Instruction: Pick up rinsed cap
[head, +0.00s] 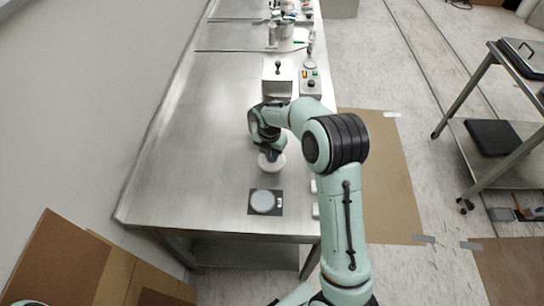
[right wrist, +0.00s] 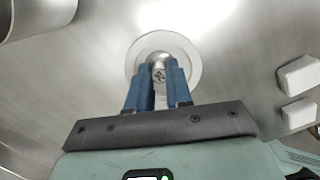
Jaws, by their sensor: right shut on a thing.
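A round white cap (head: 272,163) with a small knob is at the steel table's front part in the head view. In the right wrist view the cap (right wrist: 187,52) shows as a pale disc with a raised centre. My right gripper (right wrist: 160,68) points down at it, its blue fingers closed on the small marked knob in the middle. In the head view the right gripper (head: 268,153) sits right above the cap and hides part of it. I cannot tell whether the cap touches the table. My left gripper is not in view.
A pale grey disc (head: 263,201) lies on a dark square mat (head: 253,210) nearer the table's front edge. Two small white blocks (head: 315,211) are at the right edge. A white box with a black knob (head: 278,82) and a control box (head: 311,85) stand farther back. The table's left side is clear.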

